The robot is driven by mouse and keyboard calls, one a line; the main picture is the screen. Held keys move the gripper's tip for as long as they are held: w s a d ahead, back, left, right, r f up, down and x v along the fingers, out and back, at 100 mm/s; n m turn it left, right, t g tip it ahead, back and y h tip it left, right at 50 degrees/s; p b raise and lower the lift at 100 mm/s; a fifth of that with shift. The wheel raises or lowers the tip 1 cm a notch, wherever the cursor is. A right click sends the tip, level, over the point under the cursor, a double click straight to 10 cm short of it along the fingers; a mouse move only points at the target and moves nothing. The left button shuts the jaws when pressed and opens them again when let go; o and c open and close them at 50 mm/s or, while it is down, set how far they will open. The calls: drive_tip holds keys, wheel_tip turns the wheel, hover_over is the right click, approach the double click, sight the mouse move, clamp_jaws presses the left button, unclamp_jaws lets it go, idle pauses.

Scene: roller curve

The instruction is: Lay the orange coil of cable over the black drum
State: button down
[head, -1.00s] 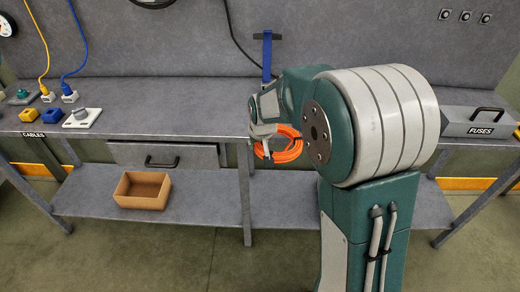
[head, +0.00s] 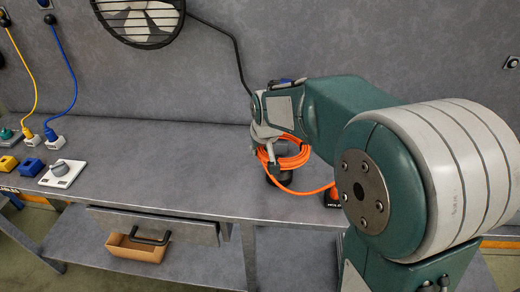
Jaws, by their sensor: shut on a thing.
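The orange coil of cable (head: 298,160) is in my gripper (head: 271,160), right of the middle of the head view. My gripper is shut on the coil's left side and partly covers it. A dark, rounded piece, probably the black drum (head: 281,179), shows below the coil on the bench. The coil is at its top; I cannot tell whether it rests on it or hangs just above. One loose orange strand runs from the coil to the right, to a small red and black piece (head: 333,197) beside my arm.
The grey bench (head: 185,165) is clear left of the coil. A white plate (head: 62,173), blue block (head: 32,166) and yellow block (head: 8,164) stand at the left. A drawer (head: 155,226) juts out above a cardboard box (head: 137,248). A fan (head: 140,15) is on the back wall.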

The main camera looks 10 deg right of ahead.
sight(259, 178)
drive_tip(key=shift+w+d, duration=0.15)
drive_tip(key=shift+w, duration=0.05)
drive_tip(key=shift+a+f, duration=0.6)
drive_tip(key=shift+f, duration=0.35)
drive_tip(key=shift+d+f, duration=0.25)
drive_tip(key=shift+f, duration=0.65)
drive_tip(key=shift+d+f, duration=0.2)
drive_tip(key=shift+f, duration=0.7)
drive_tip(key=shift+a+f, duration=0.15)
drive_tip(key=shift+f, duration=0.5)
drive_tip(key=shift+a+f, duration=0.15)
drive_tip(key=shift+f, duration=0.5)
drive_tip(key=shift+d+f, duration=0.1)
drive_tip(key=shift+f, duration=0.75)
drive_tip(key=shift+s, duration=0.1)
drive_tip(key=shift+c, duration=1.8)
unclamp_jaws()
drive_tip(key=shift+d+f, duration=0.1)
